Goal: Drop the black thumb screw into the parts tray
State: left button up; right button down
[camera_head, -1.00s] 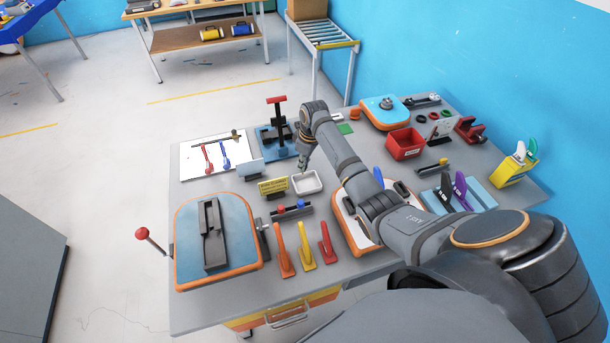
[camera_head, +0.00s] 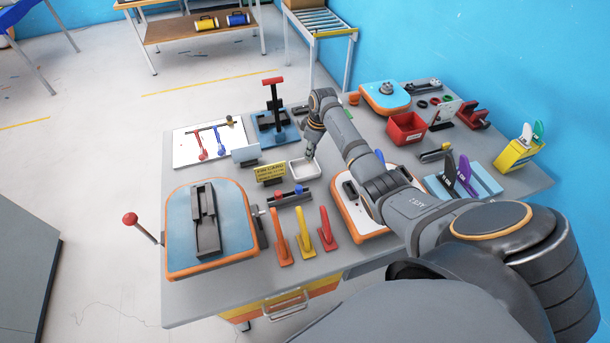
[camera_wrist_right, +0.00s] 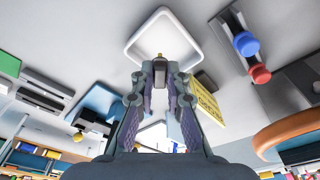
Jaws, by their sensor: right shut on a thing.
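The parts tray (camera_head: 304,177) is a small white open tray near the middle of the bench. It also shows at the top of the right wrist view (camera_wrist_right: 131,50). My right gripper (camera_head: 310,155) points down at the tray's back edge. In the right wrist view my right gripper (camera_wrist_right: 160,75) is shut on a small dark piece with a brassy tip, which looks like the black thumb screw (camera_wrist_right: 160,72). The piece appears at the tray's near rim in that view; its height above it is hard to tell. My left gripper is not in view.
A yellow sign (camera_head: 270,173) stands just left of the tray. A rack with red and blue knobs (camera_head: 290,198) lies in front of it. A white-and-orange board (camera_head: 352,215) is at its right, under my arm. A red bin (camera_head: 406,128) stands further back.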

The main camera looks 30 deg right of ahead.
jog(key=c, duration=1.3)
grip_release()
jog(key=shift+r, duration=0.1)
jog(key=r, duration=0.4)
jog(key=s+r, duration=0.1)
jog(key=r, duration=0.2)
jog(key=d+r, duration=0.1)
jog(key=r, duration=0.3)
jog(key=shift+s+r, duration=0.3)
jog(key=shift+r, duration=0.05)
jog(key=shift+f, duration=0.15)
